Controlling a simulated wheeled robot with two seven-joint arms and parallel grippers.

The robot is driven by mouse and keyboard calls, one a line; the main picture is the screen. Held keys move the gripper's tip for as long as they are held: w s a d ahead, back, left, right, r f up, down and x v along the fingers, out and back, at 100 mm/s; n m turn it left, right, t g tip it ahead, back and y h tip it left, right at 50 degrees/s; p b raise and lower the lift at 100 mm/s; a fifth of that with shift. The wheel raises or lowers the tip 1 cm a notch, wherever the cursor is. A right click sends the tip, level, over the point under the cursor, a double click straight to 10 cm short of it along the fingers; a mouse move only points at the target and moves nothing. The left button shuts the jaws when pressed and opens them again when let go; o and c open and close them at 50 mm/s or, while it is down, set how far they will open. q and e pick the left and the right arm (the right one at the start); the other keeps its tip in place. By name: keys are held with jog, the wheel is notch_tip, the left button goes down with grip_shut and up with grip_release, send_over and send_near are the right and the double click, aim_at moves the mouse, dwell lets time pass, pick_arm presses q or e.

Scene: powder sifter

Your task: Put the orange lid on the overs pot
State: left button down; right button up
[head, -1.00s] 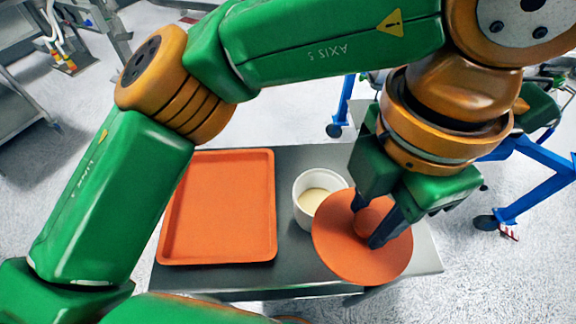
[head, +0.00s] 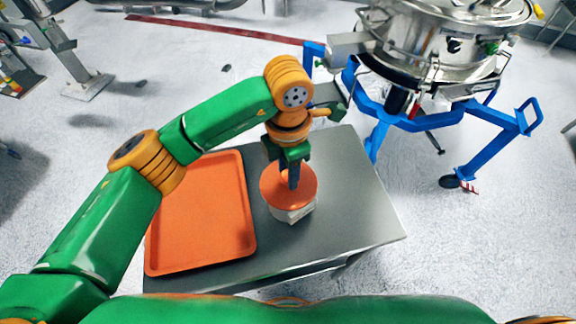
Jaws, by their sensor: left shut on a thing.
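The orange lid (head: 273,188) is a round disc with a knob, in the middle of the head view. My left gripper (head: 294,183) comes down over it from above and is shut on its knob. The lid lies over the mouth of the white overs pot (head: 293,214), hiding its opening and contents. Only the pot's near side shows below the lid's rim. I cannot tell whether the lid is fully seated or just above the rim. My right gripper is not in view.
An orange tray (head: 203,258) lies on the left of the steel table (head: 355,215). The table's right part is bare. A steel sifter (head: 440,45) on a blue wheeled frame (head: 480,155) stands behind at the right.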

pick_arm(q)
jog(key=shift+f+b, duration=0.25)
jog(key=shift+b, duration=0.05)
jog(key=shift+c, duration=2.4)
grip_release()
jog(key=shift+r, duration=0.15)
jog(key=shift+r+p, duration=0.4)
jog(key=shift+p, duration=0.15)
notch_tip(320, 180, up, 3)
jog(key=shift+r+b, duration=0.1)
jog(key=shift+b, duration=0.9)
notch_tip(320, 180, up, 8)
jog(key=shift+r, duration=0.15)
